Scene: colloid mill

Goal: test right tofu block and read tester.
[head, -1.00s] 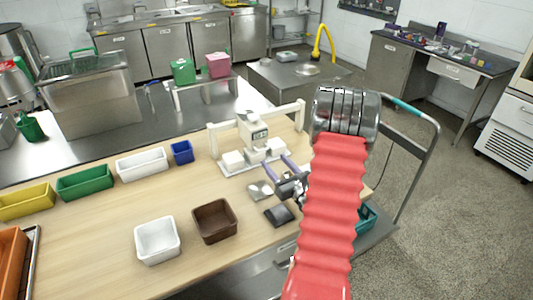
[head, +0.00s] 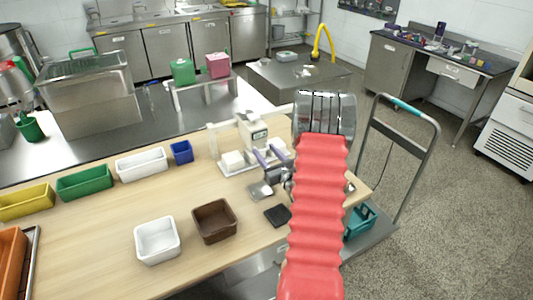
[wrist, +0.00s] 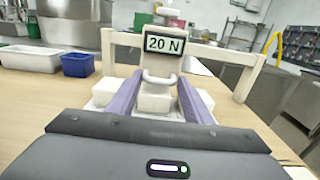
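The white tester (head: 254,132) stands on the table, and its display reads "20 N" in the wrist view (wrist: 163,45). Three pale tofu blocks sit in a row at it: the left block (head: 233,160), a middle block (wrist: 155,102) below the tester's white loop, and the right block (wrist: 206,100), partly hidden by a finger. The right block also shows in the head view (head: 276,146). My gripper (wrist: 160,82) is open, its purple fingers apart on either side of the middle block. Whether they touch anything is unclear. In the head view my gripper (head: 265,152) is at the tester's front.
A white frame (wrist: 250,68) stands around the tester. A blue bin (head: 181,152) and white bin (head: 141,163) are to its left. A brown bin (head: 215,221), a white square bin (head: 157,240) and a dark pad (head: 278,215) lie nearer. The table's middle left is clear.

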